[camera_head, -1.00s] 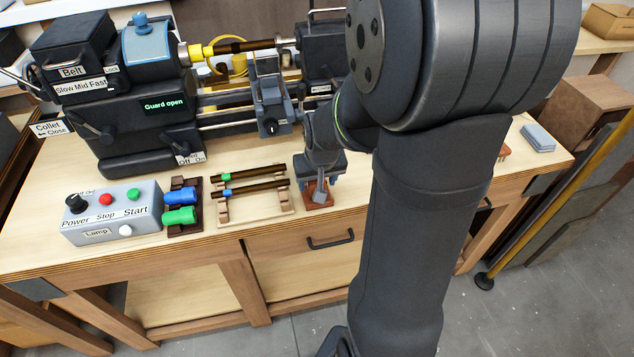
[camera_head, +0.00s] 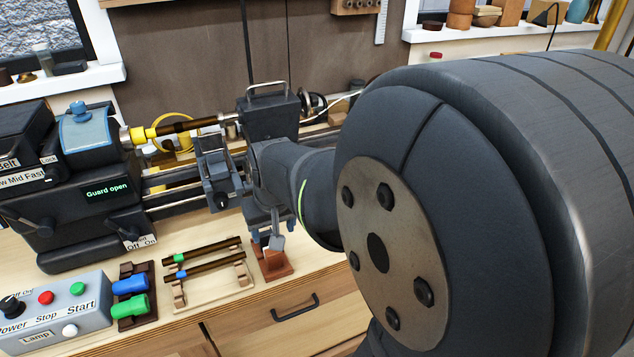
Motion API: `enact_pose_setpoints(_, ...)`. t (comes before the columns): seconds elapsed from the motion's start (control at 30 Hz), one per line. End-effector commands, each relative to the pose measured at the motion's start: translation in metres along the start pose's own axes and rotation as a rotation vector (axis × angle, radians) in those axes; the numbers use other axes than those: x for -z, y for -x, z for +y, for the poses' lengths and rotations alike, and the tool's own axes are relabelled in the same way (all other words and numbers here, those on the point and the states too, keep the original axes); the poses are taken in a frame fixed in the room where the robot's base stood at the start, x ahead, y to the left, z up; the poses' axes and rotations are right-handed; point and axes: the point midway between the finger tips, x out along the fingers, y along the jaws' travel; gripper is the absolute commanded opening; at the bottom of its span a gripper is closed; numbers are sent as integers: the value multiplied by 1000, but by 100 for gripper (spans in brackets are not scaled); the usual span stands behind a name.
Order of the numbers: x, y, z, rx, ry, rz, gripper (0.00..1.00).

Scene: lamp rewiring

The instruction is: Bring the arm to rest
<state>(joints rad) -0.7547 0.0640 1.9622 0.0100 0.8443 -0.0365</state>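My arm reaches in from the right, and its large dark joint fills the right half of the view. Its forearm goes left to my gripper (camera_head: 266,238), which points down at the bench just right of the pen-blank rack. A small reddish-brown wooden block (camera_head: 275,268) is directly below it. A grey piece shows between the gripper and the block. The fingers are small and partly hidden, so I cannot tell whether they are open or shut, or whether they touch the block.
The lathe (camera_head: 85,190) stands at the back left, its display reading "Guard open". A rack (camera_head: 213,295) holds two dark rods with green and blue bands. Blue and green handles (camera_head: 130,285) lie left of it, beside the control box (camera_head: 55,312). A drawer handle (camera_head: 296,308) is on the bench front.

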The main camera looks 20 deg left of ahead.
Motion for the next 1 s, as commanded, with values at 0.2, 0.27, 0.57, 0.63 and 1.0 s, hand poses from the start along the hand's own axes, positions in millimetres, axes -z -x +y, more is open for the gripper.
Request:
enact_pose_setpoints(0.2, 0, -5, 0, 0, 0, -2, 59)
enact_pose_setpoints(0.27, 0, -10, 0, 0, 0, -3, 59)
enact_pose_setpoints(0.57, -1, -56, 0, 0, 0, -6, 59)
enact_pose_setpoints(0.63, -1, -67, 0, 0, 0, -5, 59)
enact_pose_setpoints(1.0, 0, -114, 0, 0, 0, -3, 59)
